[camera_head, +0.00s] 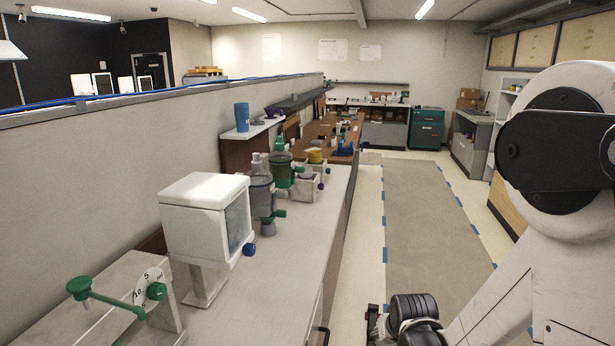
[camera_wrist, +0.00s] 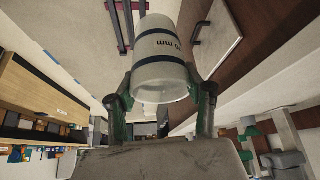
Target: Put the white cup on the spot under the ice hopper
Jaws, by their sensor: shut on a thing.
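The cup's open end faces the camera. The ice hopper is probably the white box with a see-through front and blue knob (camera_head: 207,220) on the counter in the head view. It stands on a short white post, with a gap below its body. I cannot make out a marked spot there. The cup and my gripper's fingers are not clearly visible in the head view.
The pale counter (camera_head: 285,255) has free room along its front edge. A dial stand with a green lever (camera_head: 120,290) is nearest on the left. Bottle-like dispensers (camera_head: 262,195) stand beyond the white box. A low wall (camera_head: 110,170) runs behind the counter.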

